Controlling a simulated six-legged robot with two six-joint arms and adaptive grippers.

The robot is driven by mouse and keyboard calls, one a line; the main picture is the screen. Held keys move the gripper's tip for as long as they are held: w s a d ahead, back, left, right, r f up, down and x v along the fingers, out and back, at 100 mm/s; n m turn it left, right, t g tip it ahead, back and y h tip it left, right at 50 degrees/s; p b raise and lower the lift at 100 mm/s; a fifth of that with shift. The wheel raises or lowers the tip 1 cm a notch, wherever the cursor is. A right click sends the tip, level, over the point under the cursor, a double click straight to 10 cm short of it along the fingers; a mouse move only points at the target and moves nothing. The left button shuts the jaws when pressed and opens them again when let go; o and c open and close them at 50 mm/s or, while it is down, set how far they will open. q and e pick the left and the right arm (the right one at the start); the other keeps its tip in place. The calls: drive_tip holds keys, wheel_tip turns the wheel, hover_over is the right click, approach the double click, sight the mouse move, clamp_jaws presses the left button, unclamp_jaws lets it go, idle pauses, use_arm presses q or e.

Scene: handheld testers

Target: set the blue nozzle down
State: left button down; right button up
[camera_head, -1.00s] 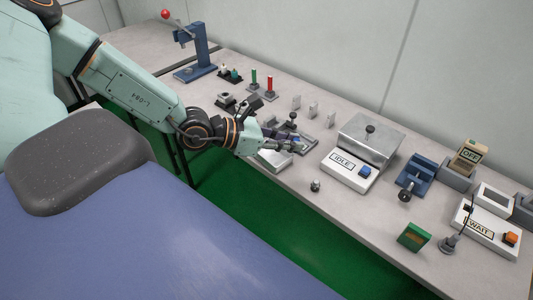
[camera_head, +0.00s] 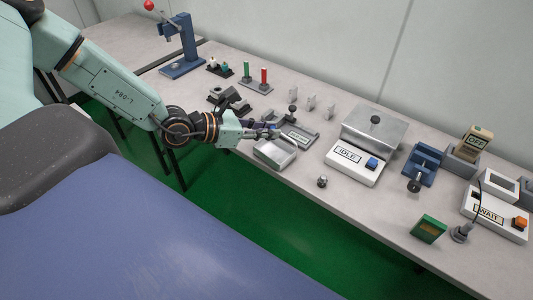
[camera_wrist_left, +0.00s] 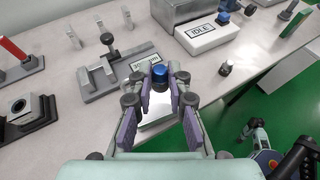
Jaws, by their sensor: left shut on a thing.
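The blue nozzle (camera_wrist_left: 159,75) is a short blue cylinder, upright between the fingertips of my left gripper (camera_wrist_left: 160,86) in the left wrist view. The left gripper is shut on it. In the head view the left gripper (camera_head: 272,131) is over the bench beside the pale tray (camera_head: 268,154); the nozzle is not clear there. The tray also shows behind the fingers in the left wrist view (camera_wrist_left: 155,122). I cannot tell the nozzle's height above the bench.
A grey caliper-like fixture with a display (camera_wrist_left: 122,68) stands close beside the nozzle. The white IDLE box (camera_head: 352,165) and a small metal knob (camera_head: 322,181) are to the right. A black block (camera_head: 230,99) is behind the gripper. The bench front edge is near.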

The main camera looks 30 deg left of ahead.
use_arm(q)
drive_tip(key=f, duration=0.2)
drive_tip(key=f+b, duration=0.1)
drive_tip(key=shift+w+d, duration=0.15)
drive_tip(key=shift+d, duration=0.1)
drive_tip(key=shift+d+f, duration=0.2)
drive_tip(key=shift+f, duration=0.1)
drive_tip(key=shift+a+f+b, duration=0.1)
drive_tip(key=shift+f+b, duration=0.15)
drive_tip(key=shift+b, duration=0.2)
drive_tip(key=f, duration=0.1)
drive_tip(key=f+b, duration=0.1)
drive_tip(key=shift+s+a+f, duration=0.15)
drive_tip(key=shift+s+f, duration=0.05)
drive_tip(key=shift+f, duration=0.1)
drive_tip(key=shift+w+f+b, duration=0.15)
drive_tip(key=shift+f+b, duration=0.2)
drive_tip(key=shift+d+r, duration=0.1)
drive_tip(key=shift+d, duration=0.1)
use_arm(e)
drive_tip(key=f, duration=0.2)
drive_tip(key=d+f, duration=0.1)
drive_tip(key=f, duration=0.1)
drive_tip(key=shift+w+f, duration=0.1)
drive_tip(key=shift+f, duration=0.1)
